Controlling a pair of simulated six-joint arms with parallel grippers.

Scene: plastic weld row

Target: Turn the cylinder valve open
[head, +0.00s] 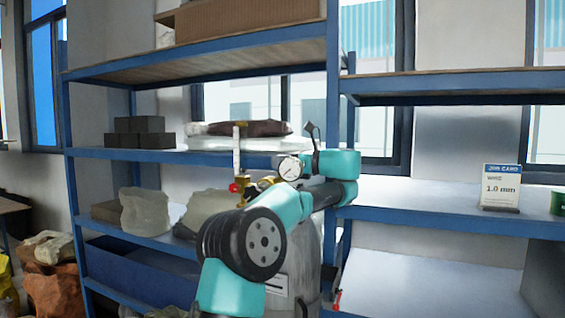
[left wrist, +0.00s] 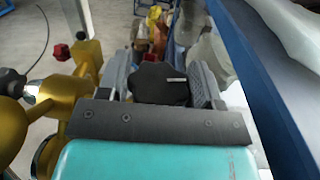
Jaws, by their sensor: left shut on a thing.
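The black valve knob (left wrist: 158,82) shows in the left wrist view between the two grey fingers of my left gripper (left wrist: 162,76), which is shut on it. A light mark shows on the knob. In the head view the knob and fingertips are hidden or too small to make out. The brass regulator (head: 266,183) has a round white gauge (head: 290,168) and a red knob (head: 233,188); the brass body (left wrist: 62,90) and red knob (left wrist: 61,52) also show left of the fingers in the left wrist view. The grey cylinder (head: 302,262) stands below, partly hidden by my left arm. My right gripper is out of view.
A blue shelf rack (head: 200,157) stands behind the cylinder, with grey blocks (head: 138,132) and bags on it. A shelf edge runs close to the gripper's right in the left wrist view.

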